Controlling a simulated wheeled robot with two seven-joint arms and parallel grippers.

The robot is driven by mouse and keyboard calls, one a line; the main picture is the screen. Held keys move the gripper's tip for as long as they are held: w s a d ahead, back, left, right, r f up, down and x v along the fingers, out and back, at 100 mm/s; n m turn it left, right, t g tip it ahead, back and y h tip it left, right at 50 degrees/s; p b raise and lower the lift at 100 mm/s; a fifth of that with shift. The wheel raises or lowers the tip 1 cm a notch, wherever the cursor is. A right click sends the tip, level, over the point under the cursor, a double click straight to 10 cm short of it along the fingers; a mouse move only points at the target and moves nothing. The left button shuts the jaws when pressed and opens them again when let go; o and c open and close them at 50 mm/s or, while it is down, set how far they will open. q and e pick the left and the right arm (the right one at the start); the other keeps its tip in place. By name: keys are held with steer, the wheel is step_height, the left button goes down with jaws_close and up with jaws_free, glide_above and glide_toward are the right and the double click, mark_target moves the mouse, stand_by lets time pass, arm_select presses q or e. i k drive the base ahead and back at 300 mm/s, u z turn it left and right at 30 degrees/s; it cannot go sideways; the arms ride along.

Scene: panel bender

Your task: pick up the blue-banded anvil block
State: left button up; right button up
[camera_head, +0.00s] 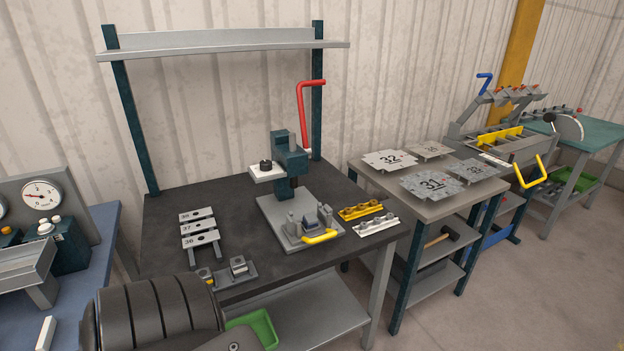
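On the dark workbench (165,235), a press (289,160) with a red lever stands on a grey base plate. A small block (325,212) with a bluish tint sits in the fixture on that plate, behind a yellow handle (320,237). It may be the blue-banded anvil block, but it is too small to tell. Neither gripper shows; a dark ribbed part of my own arm covers the lower left.
Numbered plates (200,229) lie left of the press. A yellow rail (361,211) and a white rail (375,224) lie right of it. A side table (440,208) holds flat sheets. A green bin (258,328) is below the bench front. An overhead shelf (225,43) spans the back.

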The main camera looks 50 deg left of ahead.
mark_target(310, 220)
steer(key=z, duration=0.05)
steer(key=i, duration=3.6)
steer(key=u, duration=3.2)
